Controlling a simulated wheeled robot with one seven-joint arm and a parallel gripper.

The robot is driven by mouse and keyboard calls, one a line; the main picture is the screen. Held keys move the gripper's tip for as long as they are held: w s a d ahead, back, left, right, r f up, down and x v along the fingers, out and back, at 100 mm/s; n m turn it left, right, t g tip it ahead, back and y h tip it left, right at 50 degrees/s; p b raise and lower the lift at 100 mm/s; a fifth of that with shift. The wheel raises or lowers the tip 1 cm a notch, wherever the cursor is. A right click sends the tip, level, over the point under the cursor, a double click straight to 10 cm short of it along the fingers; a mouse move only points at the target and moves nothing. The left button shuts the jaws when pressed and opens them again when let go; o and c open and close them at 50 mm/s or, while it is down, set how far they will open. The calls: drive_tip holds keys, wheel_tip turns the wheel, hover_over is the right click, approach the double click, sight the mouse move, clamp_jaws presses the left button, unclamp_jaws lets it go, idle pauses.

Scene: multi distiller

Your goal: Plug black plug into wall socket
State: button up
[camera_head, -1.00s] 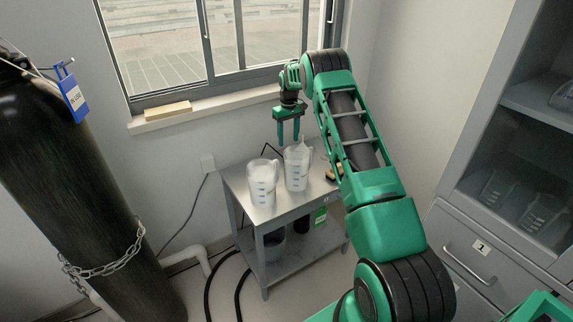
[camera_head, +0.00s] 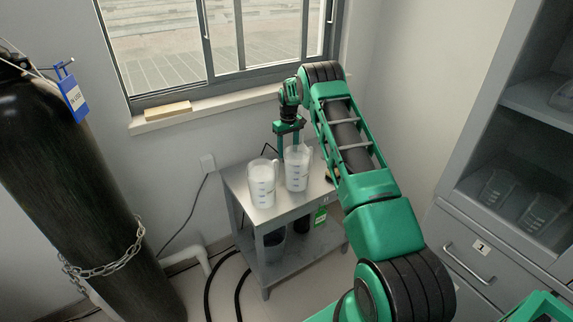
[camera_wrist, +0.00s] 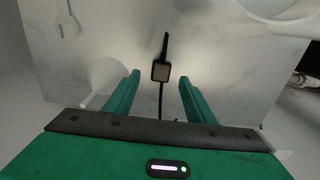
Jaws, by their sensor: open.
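The black plug (camera_wrist: 161,70) lies on the metal table top in the wrist view, between and slightly beyond my fingertips, with its dark cord running back between the fingers. My gripper (camera_wrist: 158,77) is open with nothing held; I cannot tell its exact height above the plug. In the head view my gripper (camera_head: 288,148) points down over the back of the small table, partly behind the beakers, and the plug is hidden there. The white wall socket (camera_head: 207,163) is on the wall left of the table, below the window. A thin dark cord hangs from it.
A chained black gas cylinder (camera_head: 85,190) stands at left. A grey cabinet (camera_head: 475,215) is at right.

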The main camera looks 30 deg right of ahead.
wheel_tip(320, 180, down, 4)
drive_tip(key=shift+a+f, duration=0.1)
drive_tip(key=shift+f, duration=0.15)
drive_tip(key=c, duration=1.1)
